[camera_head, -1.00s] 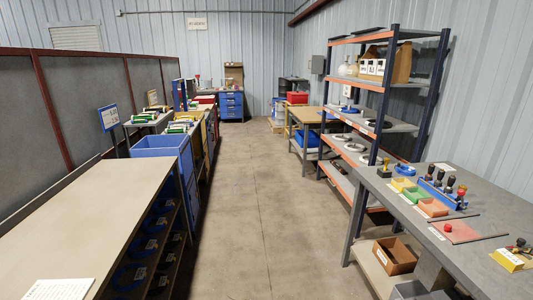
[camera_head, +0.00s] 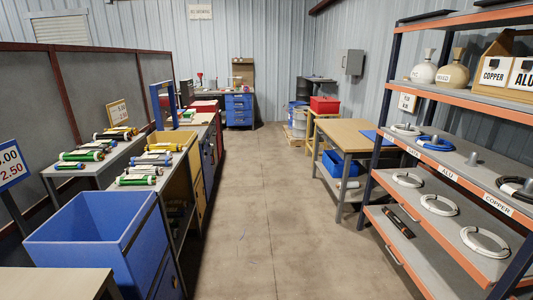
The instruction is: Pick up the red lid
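Neither of my grippers is in view. I cannot make out a separate red lid for certain. A red box-shaped thing (camera_head: 324,105) sits on a yellow stand (camera_head: 322,123) at the back right; whether it has a lid on it is too small to tell. A red surface (camera_head: 204,106) shows on the left row of benches, beyond the yellow bin.
An open floor aisle (camera_head: 262,190) runs ahead between the rows. A blue bin (camera_head: 95,232) and a yellow bin (camera_head: 176,138) stand on the left. A wooden-topped table (camera_head: 355,135) and an orange-edged shelf rack (camera_head: 440,172) stand on the right. A blue drawer cabinet (camera_head: 239,109) is at the back.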

